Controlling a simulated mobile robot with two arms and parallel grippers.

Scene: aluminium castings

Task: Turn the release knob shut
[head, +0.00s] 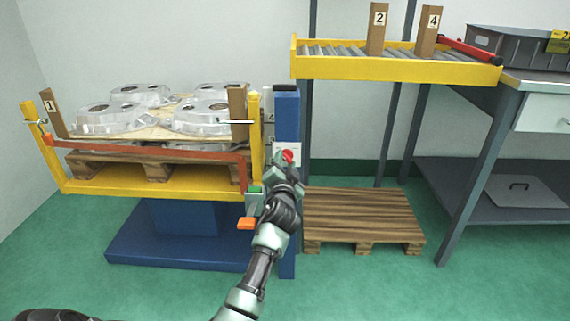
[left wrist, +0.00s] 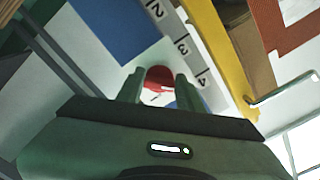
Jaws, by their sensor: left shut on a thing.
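The release knob (head: 288,155) is red and sits on a white plate on the blue column beside the yellow lift frame. In the left wrist view the red knob (left wrist: 158,80) lies between the two fingers of my left gripper (left wrist: 160,88). A small white mark shows on the knob's face. My left gripper (head: 287,165) is shut on the knob, and in the head view it covers the knob's lower part. My right gripper is in neither view.
The yellow lift frame (head: 150,185) holds a wooden pallet with several aluminium castings (head: 205,115). An orange-red bar (head: 140,146) crosses its front. An orange pedal-like part (head: 247,223) is beside my forearm. An empty pallet (head: 360,215) lies right of the column, below a roller conveyor (head: 400,68).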

